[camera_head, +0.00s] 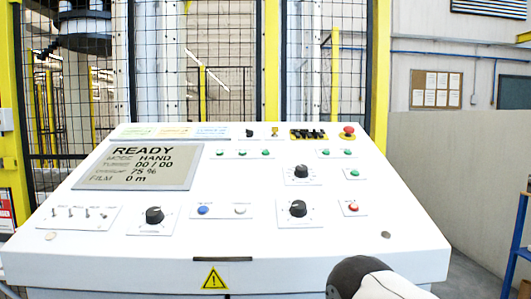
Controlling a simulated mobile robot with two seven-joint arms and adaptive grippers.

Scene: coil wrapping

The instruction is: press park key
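The white control panel (225,240) fills the middle of the view. A blue push button (203,210) and a white push button (240,209) sit side by side near its middle, and a red push button (353,207) is at the right. The small labels are too blurred to read, so I cannot tell which key is the park key. The display (142,164) reads READY, MODE HAND, 00 / 00, 75 % and FILM 0 m. Part of my arm shows at the bottom right, in front of the panel's lower edge. Neither gripper's fingers are in view.
Black knobs (298,209) and toggle switches (87,212) stand up from the panel. A red mushroom button (347,131) is at its back right. A wire-mesh fence (225,70) with yellow posts rises behind. A blue frame (517,245) stands at the right edge.

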